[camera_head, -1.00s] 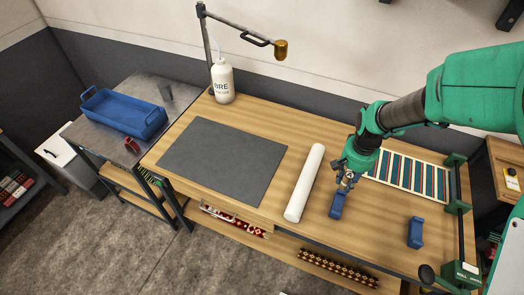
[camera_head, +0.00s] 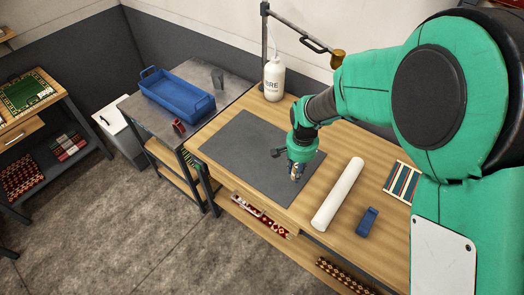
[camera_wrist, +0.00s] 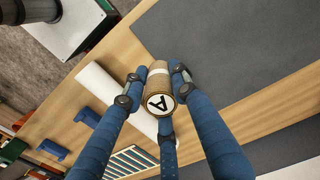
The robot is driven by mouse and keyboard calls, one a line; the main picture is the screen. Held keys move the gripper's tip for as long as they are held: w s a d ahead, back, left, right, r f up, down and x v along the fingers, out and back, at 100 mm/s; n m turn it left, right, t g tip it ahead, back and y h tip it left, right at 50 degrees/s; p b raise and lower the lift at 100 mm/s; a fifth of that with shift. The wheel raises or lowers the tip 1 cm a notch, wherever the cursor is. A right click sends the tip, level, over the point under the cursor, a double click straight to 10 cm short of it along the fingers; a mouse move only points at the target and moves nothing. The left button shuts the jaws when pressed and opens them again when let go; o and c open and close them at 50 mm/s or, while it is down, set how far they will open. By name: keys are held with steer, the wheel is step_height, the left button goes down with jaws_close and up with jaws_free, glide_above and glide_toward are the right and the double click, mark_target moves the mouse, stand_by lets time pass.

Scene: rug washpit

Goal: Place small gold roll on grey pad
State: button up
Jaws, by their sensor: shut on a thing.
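The small gold roll (camera_wrist: 158,88) shows in the wrist view, with a white band and a round end marked "A". My gripper (camera_wrist: 158,86) is shut on it, with blue fingers around its sides. In the head view my gripper (camera_head: 296,177) is over the right-hand part of the grey pad (camera_head: 240,150), near its right edge. The roll is small and partly hidden there, and its height above the pad is hard to tell. The grey pad (camera_wrist: 225,50) lies flat and bare in the wrist view.
A long white roll (camera_head: 338,195) lies on the table just right of the pad. Blue cradles (camera_wrist: 86,117) stand beyond it, empty. A white bottle (camera_head: 273,80) and a lamp-like arm stand behind the pad. A blue tub (camera_head: 178,93) sits on the side table.

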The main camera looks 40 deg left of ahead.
steer(key=s+a+p, duration=0.1)
steer(key=s+a, duration=0.9)
steer(key=a, duration=0.3)
steer(key=shift+n, duration=0.3)
steer(key=f, duration=0.5)
steer(key=shift+w+a+f, duration=0.1)
steer(key=shift+a+f, duration=0.15)
steer(key=shift+f, duration=0.15)
steer(key=shift+w+a+f, duration=0.1)
steer(key=shift+w+a, duration=0.35)
steer(key=shift+a, duration=0.2)
glide_above(241, 161)
steer(key=shift+f, duration=0.65)
steer(key=shift+f, duration=0.1)
steer(key=shift+f, duration=1.6)
